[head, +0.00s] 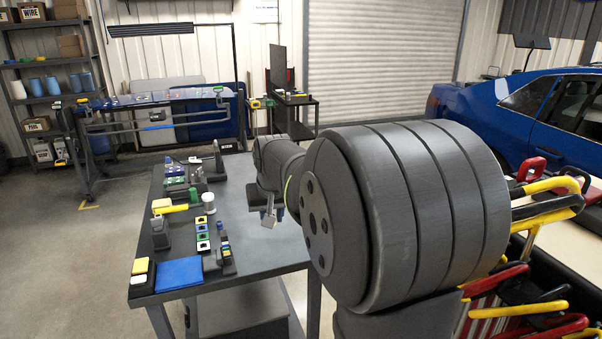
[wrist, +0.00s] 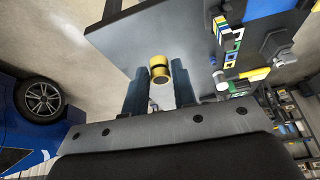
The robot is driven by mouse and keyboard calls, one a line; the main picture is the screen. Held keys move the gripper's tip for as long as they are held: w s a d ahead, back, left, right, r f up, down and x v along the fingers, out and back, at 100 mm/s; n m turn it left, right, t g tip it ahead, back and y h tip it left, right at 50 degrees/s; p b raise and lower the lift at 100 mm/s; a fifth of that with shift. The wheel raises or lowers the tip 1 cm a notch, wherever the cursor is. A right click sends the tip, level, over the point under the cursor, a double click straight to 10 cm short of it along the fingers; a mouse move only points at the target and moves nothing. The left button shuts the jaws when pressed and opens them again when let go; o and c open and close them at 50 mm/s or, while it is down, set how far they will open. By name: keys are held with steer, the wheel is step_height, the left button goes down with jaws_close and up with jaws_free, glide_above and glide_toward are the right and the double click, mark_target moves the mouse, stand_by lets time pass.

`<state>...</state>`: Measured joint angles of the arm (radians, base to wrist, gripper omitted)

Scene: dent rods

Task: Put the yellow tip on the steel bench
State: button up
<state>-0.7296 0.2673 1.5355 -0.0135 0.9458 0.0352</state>
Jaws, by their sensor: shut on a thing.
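The yellow tip (wrist: 159,67) is a short yellow cylinder with a dark band. In the wrist view it sits between the two fingers of my gripper (wrist: 160,84), which is shut on it. The steel bench (wrist: 112,50) lies behind the tip in that view. In the head view the grey bench top (head: 262,250) spans the middle, and my gripper (head: 268,216) hangs over its right part. I cannot make out the tip in the head view. The gap between tip and bench cannot be judged.
Along the bench's left side stand coloured blocks (head: 202,233), a blue mat (head: 179,274), a white-topped cylinder (head: 208,200) and a yellow-handled thing (head: 173,208). The bench's middle and right are clear. A rack with red and yellow handles (head: 520,290) stands at the right.

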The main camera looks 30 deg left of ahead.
steer(key=shift+w+a, duration=0.1)
steer(key=w+a+f+n+g+y, duration=0.1)
steer(key=w+a+f+n, duration=0.25)
steer(key=w+a, duration=0.6)
steer(key=w+a+f+n+g, duration=0.15)
steer(key=w+a+f, duration=0.25)
steer(key=w+a, duration=0.6)
steer(key=shift+n+t, duration=0.25)
steer(key=shift+n, duration=0.05)
steer(key=s+a+f, duration=0.1)
steer(key=a+f, duration=0.1)
steer(key=a, duration=0.2)
steer(key=s+a+f, duration=0.2)
steer(key=a, duration=0.2)
steer(key=s+a+f, duration=0.1)
steer(key=a+f, duration=0.2)
steer(key=a, duration=0.1)
steer(key=shift+s+a, duration=0.1)
steer(key=shift+s, duration=0.2)
steer(key=shift+f, duration=1.95)
steer(key=shift+f, duration=0.15)
steer(key=o, duration=1)
